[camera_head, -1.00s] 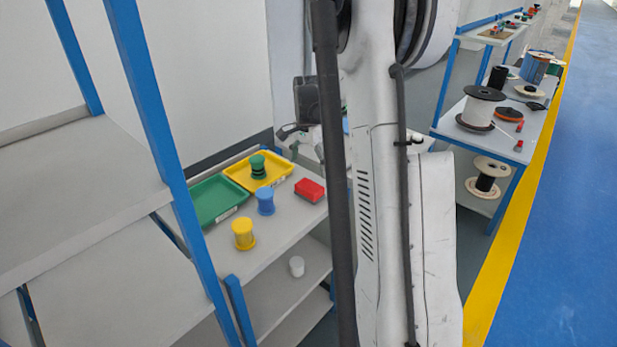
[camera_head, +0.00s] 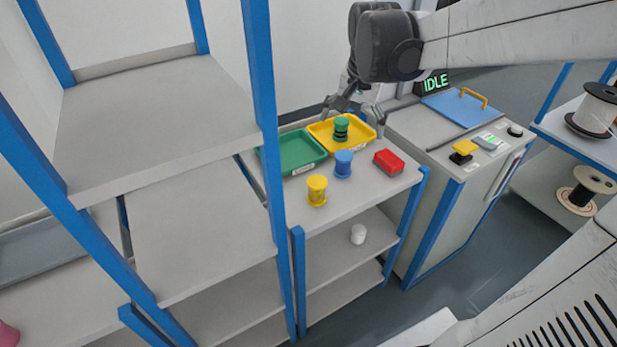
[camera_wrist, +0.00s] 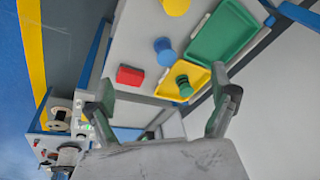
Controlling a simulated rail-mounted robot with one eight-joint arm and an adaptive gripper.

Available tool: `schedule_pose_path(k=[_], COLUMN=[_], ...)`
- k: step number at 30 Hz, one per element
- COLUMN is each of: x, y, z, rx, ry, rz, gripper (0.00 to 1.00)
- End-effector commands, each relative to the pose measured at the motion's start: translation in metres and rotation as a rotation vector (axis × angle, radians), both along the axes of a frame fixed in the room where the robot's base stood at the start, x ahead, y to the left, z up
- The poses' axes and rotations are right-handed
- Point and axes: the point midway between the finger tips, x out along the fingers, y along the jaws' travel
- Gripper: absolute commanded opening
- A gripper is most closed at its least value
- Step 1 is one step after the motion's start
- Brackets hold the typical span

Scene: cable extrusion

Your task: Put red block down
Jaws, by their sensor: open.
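The red block (camera_head: 388,161) lies flat on the grey shelf top, right of the blue spool (camera_head: 343,163) and in front of the yellow tray (camera_head: 368,131). It also shows in the wrist view (camera_wrist: 130,76). My gripper (camera_head: 352,118) is above the back edge of the trays, apart from the block. In the wrist view my gripper's two fingers (camera_wrist: 160,104) are spread wide with nothing between them. A green spool (camera_head: 341,129) stands in the yellow tray.
A green tray (camera_head: 300,166) and a yellow spool (camera_head: 317,190) are left on the same shelf top. Blue shelf posts (camera_head: 262,100) stand left. A machine marked IDLE (camera_head: 432,165) stands right.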

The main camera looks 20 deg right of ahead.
Motion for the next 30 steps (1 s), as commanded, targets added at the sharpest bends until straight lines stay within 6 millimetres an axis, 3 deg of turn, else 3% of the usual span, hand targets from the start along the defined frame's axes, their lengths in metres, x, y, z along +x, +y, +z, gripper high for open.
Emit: schedule_pose_path(k=[1,6,15,24,30], x=[-0.011,-0.044,-0.104,-0.146,-0.155], y=[0.016,0.059,0.118,0.153,0.16], z=[0.004,0.012,0.008,-0.009,-0.014], rx=[-0.014,-0.067,-0.165,-0.247,-0.268], ry=[-0.017,-0.08,-0.19,-0.279,-0.301], rz=[0.05,0.22,0.5,0.705,0.752], gripper=[0.91,0.91,0.91,0.91,0.91])
